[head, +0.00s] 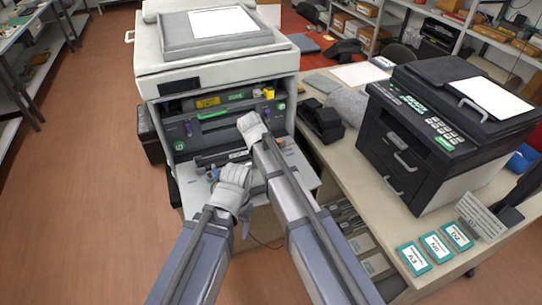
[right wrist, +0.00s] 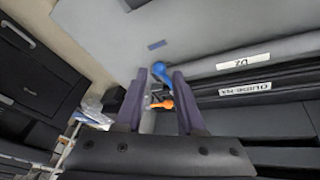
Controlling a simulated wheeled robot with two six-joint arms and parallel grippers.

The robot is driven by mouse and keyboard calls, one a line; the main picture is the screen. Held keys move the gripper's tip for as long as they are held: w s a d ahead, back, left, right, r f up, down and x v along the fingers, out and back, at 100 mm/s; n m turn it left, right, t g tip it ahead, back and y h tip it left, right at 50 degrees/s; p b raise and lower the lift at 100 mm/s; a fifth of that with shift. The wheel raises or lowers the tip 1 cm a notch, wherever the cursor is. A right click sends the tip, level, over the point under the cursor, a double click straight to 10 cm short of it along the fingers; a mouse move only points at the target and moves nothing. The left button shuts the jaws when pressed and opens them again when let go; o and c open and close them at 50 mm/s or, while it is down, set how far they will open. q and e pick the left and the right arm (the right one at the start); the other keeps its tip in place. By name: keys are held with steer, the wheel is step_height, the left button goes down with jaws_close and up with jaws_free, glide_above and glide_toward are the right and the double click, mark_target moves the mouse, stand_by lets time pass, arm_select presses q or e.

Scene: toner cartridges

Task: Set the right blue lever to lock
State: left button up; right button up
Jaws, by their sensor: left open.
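The light grey printer (head: 165,108) has its front open, showing a dark interior and a lowered front panel (head: 190,195). In the right wrist view a blue lever (right wrist: 147,68) shows just beyond and between the fingers of my right gripper (right wrist: 160,82), with an orange piece (right wrist: 162,104) below it. These fingers stand apart; contact with the lever cannot be told. In the head view my right gripper (head: 252,126) is at the printer's front, its fingertips hidden. My left gripper (head: 233,177) is open over the lowered panel, near a small blue part (head: 213,173).
A black printer (head: 402,130) stands on the table (head: 325,150) to the right, with several teal-edged cards (head: 435,246) at the front. Shelves line the left side. The floor at left is clear. Labelled grey and black bars (right wrist: 245,75) lie close right of my right fingers.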

arm_select(q)
step_height(320, 180, up, 5)
steer(key=p, duration=0.4)
arm_select(e)
steer(key=v, duration=0.5)
steer(key=shift+s+r, duration=0.1)
steer(key=shift+r, duration=0.05)
arm_select(q)
steer(key=shift+f, duration=0.1)
arm_select(e)
steer(key=s+d+f+n+g+y, duration=0.1)
steer(key=s+d+n+y, duration=0.1)
steer(key=s+d, duration=0.6)
steer(key=s+d+f+n+g+y, duration=0.15)
steer(key=s+d, duration=0.25)
steer(key=s, duration=0.7)
arm_select(q)
steer(key=shift+c, duration=0.7)
steer(key=shift+a, duration=0.1)
arm_select(e)
steer(key=s+a+n+g+h, duration=0.1)
steer(key=s+a+n, duration=0.2)
steer(key=a, duration=0.8)
steer(key=s, duration=0.2)
steer(key=shift+s+r+n+h, duration=0.3)
steer(key=shift+s+n+h, duration=0.05)
